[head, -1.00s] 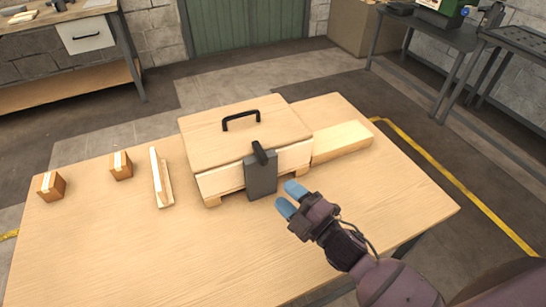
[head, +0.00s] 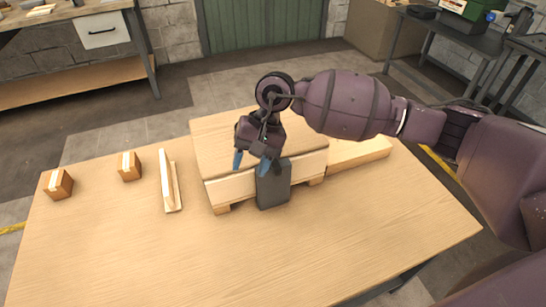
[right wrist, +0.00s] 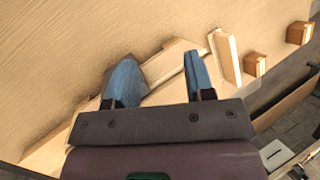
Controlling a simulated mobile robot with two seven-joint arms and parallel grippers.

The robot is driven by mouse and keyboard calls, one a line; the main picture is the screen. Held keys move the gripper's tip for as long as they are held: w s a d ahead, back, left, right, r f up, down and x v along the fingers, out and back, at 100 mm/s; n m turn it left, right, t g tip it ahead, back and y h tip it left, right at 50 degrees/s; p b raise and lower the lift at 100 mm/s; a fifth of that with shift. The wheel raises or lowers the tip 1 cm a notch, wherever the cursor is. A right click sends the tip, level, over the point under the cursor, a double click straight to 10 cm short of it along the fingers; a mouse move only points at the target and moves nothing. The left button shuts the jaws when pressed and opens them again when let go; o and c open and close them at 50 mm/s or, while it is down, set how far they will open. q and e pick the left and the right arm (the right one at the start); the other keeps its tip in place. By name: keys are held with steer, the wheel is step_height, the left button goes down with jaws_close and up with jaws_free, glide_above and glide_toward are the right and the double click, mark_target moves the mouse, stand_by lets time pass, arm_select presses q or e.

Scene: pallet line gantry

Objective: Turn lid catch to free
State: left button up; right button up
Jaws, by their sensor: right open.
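The wooden box (head: 229,190) sits on the table, its flat lid (head: 215,135) down. A dark grey catch plate (head: 273,190) stands upright against the box's front. The catch's black lever, and the lid's handle, are hidden behind my right gripper and arm in the head view. My right gripper (head: 251,164) points down with blue fingertips apart and empty, at the lid's front edge, one finger overlapping the plate's top in the picture. I cannot tell whether it touches. My left gripper is not in view.
On the table (head: 330,245), two small brown blocks (head: 58,184) and an upright wooden bracket (head: 171,185) stand left of the box. A pale wooden block (head: 362,152) lies at its right. The table's front is clear.

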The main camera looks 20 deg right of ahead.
mark_target(273, 162)
steer(key=w+d+r+n+t+h, duration=0.2)
steer(key=w+d+r+n+h, duration=0.1)
steer(key=w+d+r+h, duration=0.25)
arm_select(q)
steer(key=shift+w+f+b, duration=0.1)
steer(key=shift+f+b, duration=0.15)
steer(key=shift+b, duration=0.05)
arm_select(e)
steer(key=shift+y, duration=0.35)
steer(key=f, duration=0.3)
steer(key=d+f, duration=0.1)
steer(key=f, duration=0.6)
steer(key=shift+w+d, duration=0.15)
steer(key=shift+d, duration=0.15)
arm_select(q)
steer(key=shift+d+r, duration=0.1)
arm_select(e)
steer(key=shift+f, duration=1)
steer(key=shift+c, duration=0.5)
jaws_close()
